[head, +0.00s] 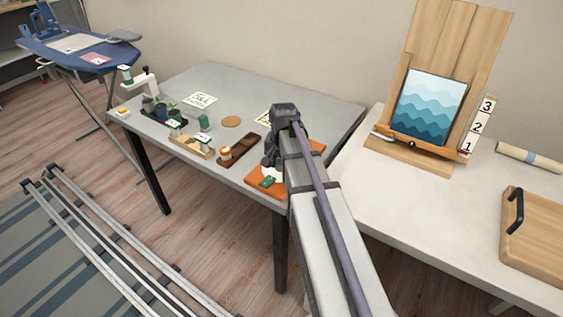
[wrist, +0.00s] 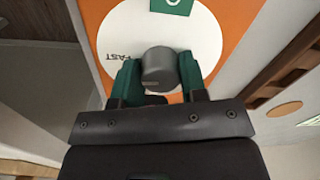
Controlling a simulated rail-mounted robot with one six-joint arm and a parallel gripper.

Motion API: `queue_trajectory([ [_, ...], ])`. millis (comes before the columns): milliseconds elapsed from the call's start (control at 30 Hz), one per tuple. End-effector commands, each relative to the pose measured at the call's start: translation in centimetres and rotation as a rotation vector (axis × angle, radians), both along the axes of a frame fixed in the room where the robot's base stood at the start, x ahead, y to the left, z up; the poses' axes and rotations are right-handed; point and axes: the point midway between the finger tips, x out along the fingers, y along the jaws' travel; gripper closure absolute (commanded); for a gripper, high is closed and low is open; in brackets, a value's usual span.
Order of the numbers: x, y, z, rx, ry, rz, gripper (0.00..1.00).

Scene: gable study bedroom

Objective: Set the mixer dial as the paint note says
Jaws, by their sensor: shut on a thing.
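The mixer dial is a dark grey round knob (wrist: 159,68) in the middle of a white disc (wrist: 118,32) on an orange panel (wrist: 244,12). The word FAST shows on the disc, left of the knob. My gripper (wrist: 158,82) has its green fingers on both sides of the knob and is shut on it. Any pointer mark on the knob is not visible. In the head view my arm covers most of the orange mixer panel (head: 259,187). Two notes, one whitish (head: 200,100) and one yellowish (head: 264,118), lie on the grey table; their writing is too small to read.
Small jars and wooden trays (head: 192,147) stand left of the mixer on the grey table (head: 235,82). A white table on the right holds an easel with a wave picture (head: 430,107), number blocks (head: 478,127) and a wooden board (head: 535,235). The grey table's back is mostly clear.

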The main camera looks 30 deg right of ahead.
Motion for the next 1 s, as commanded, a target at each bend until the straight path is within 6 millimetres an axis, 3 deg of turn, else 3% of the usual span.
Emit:
queue_trajectory([
  [333,-0.04,0.05,-0.03,0.001,0.001,-0.129,0.84],
  [833,-0.04,0.05,-0.03,0.001,0.001,-0.146,0.84],
  [867,-0.04,0.05,-0.03,0.001,0.001,-0.146,0.58],
  [1000,-0.02,0.04,-0.02,0.001,0.001,-0.146,0.44],
])
